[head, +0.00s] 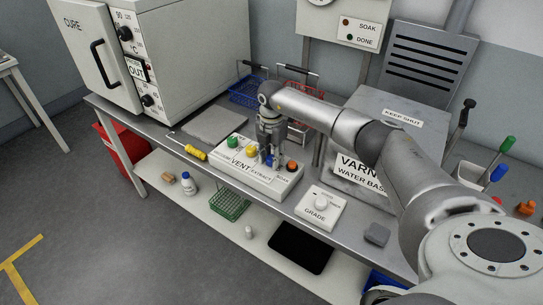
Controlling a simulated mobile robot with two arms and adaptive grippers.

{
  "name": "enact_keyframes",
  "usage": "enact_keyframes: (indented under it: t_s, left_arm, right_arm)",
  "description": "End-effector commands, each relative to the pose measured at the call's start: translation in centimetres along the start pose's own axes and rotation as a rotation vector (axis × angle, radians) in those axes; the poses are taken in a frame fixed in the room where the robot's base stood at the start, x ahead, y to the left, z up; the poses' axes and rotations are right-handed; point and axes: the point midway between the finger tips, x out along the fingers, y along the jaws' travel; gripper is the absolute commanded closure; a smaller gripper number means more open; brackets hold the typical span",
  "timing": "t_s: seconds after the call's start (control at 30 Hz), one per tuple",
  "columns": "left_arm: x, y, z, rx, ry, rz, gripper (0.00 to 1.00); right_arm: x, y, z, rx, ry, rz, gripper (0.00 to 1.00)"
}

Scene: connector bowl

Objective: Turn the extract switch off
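The switch panel (236,170) is a pale sloped box on the bench, with lettering that includes VENT, EXTRACT and SOAK. It carries a green knob (233,142), a yellow knob (251,151), a blue part (267,160) above the EXTRACT lettering and an orange knob (292,166). My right gripper (268,152) points down over the blue part, which it partly hides. I cannot tell whether the fingers touch it or which way the extract switch is set. My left gripper is not in view.
The GRADE dial box (320,207) is to the right. A VARNISH-type metal tank (353,165) and wire baskets (246,92) stand behind. The CURE oven (185,50) is at back left.

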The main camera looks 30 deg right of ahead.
Motion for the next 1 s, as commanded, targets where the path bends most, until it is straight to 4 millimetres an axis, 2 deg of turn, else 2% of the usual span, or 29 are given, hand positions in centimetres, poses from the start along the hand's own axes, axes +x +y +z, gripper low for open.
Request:
enact_keyframes:
  t_s: [0.03, 0.13, 0.57, 1.0]
  left_arm:
    - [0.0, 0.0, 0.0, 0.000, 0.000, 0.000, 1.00]
    - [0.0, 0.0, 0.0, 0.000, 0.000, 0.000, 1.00]
    - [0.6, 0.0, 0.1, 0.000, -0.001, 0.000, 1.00]
    - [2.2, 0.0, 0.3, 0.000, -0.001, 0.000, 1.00]
  right_arm:
    - [0.0, 0.0, 0.0, 0.000, 0.000, 0.000, 0.79]
    - [0.0, 0.0, 0.0, 0.000, 0.000, 0.000, 0.92]
    - [0.1, 0.0, 0.0, -0.101, 0.001, 0.000, 0.92]
    - [0.1, 0.0, 0.1, -0.479, -0.001, 0.000, 0.92]
